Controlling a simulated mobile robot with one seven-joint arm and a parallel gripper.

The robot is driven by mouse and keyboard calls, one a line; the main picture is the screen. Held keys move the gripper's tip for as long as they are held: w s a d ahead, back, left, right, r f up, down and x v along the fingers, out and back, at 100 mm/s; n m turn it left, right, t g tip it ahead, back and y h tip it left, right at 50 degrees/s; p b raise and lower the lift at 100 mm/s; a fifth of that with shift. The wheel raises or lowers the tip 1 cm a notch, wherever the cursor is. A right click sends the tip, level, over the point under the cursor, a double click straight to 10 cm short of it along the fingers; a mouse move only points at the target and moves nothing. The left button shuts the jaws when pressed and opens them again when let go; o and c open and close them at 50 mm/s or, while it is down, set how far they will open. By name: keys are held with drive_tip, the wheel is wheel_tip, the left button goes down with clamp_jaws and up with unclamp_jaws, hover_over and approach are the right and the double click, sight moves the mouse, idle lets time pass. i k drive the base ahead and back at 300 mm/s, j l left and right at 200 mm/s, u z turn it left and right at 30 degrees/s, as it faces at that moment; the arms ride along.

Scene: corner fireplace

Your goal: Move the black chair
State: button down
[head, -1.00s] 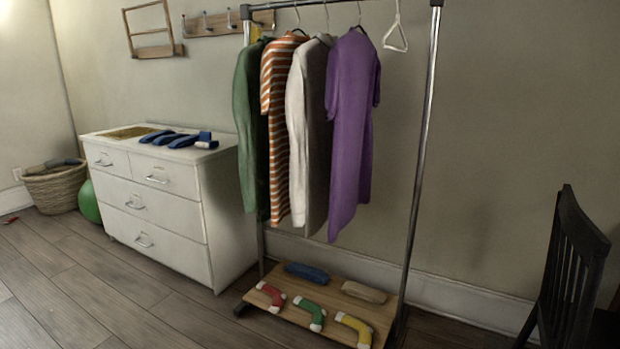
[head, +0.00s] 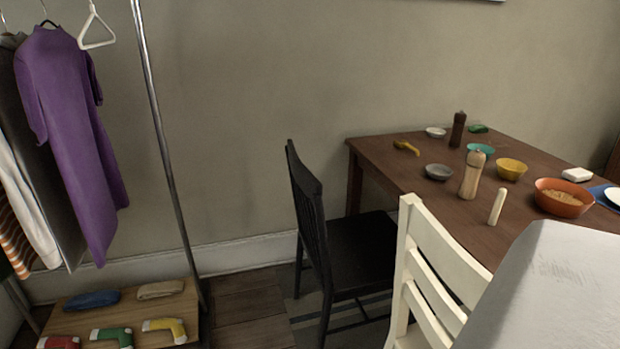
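The black chair (head: 352,252) stands upright on the floor in the middle of the head view. Its slatted back is on the left and its seat reaches right, toward the left end of the brown table (head: 400,172). A white chair in front hides part of its right side. My gripper is not in view.
A white chair (head: 428,262) stands at the table's near side. A pale grey surface (head: 560,290) fills the lower right. A clothes rack (head: 165,165) with a shoe shelf (head: 190,305) stands on the left. Bare floor (head: 245,305) lies between rack and black chair.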

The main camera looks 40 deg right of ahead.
sight(354, 257)
drive_tip(key=z, duration=1.55)
drive_tip(key=i+j+u, duration=0.55)
drive_tip(key=i+l+u, duration=0.1)
drive_tip(key=i+u, duration=0.15)
drive_tip(key=i, duration=0.2)
drive_tip(key=i+l+u, duration=0.25)
drive_tip(key=i, duration=0.5)
drive_tip(key=l, duration=0.1)
